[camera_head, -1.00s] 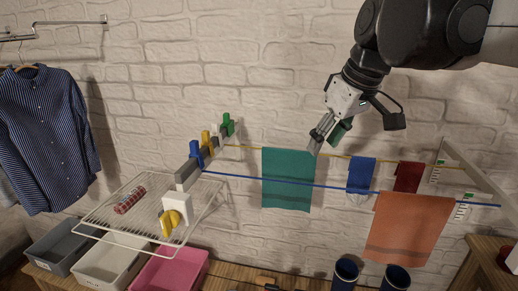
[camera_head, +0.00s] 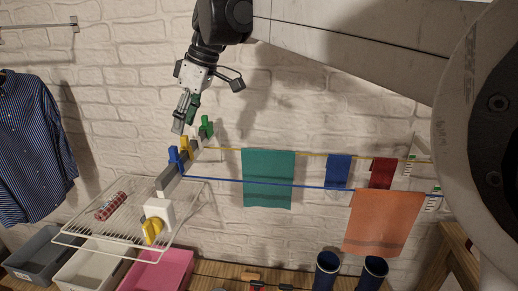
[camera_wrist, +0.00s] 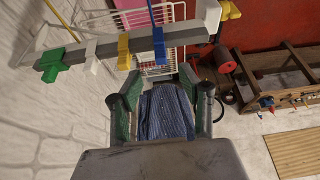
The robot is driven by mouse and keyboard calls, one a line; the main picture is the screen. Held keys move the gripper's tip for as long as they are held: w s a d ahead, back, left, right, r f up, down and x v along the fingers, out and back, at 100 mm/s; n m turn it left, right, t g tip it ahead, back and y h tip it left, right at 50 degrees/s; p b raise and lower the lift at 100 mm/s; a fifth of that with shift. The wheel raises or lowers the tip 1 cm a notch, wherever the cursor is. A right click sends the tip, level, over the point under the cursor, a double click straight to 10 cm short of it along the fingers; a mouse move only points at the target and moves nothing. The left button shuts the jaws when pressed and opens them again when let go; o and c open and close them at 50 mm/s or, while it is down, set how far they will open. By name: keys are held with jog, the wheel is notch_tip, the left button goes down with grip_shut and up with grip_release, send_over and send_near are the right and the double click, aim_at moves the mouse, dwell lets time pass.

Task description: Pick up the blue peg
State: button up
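The blue peg (camera_head: 174,158) sits upright on the near end of a grey bar (camera_head: 168,180). In the wrist view the blue peg (camera_wrist: 159,46) is on the bar beyond my fingertips. A yellow peg (camera_head: 185,147), a white peg (camera_head: 195,135) and a green peg (camera_head: 206,126) stand along the same bar. My gripper (camera_head: 184,125) hangs above the bar, over the pegs, and touches none that I can see. In the wrist view my gripper (camera_wrist: 158,82) has its fingers apart, with only background between them.
A wire rack (camera_head: 95,220) with a red-patterned roll and a white-and-yellow item lies below left. Yellow and blue lines run right from the bar, carrying a teal towel (camera_head: 268,180) and others. A striped shirt (camera_head: 32,140) hangs at left. The brick wall is close behind.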

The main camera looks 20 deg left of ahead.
aim_at(176, 149)
jog(key=shift+p+x, duration=0.6)
jog(key=shift+x, duration=4.15)
jog(key=shift+r, duration=0.1)
grip_shut()
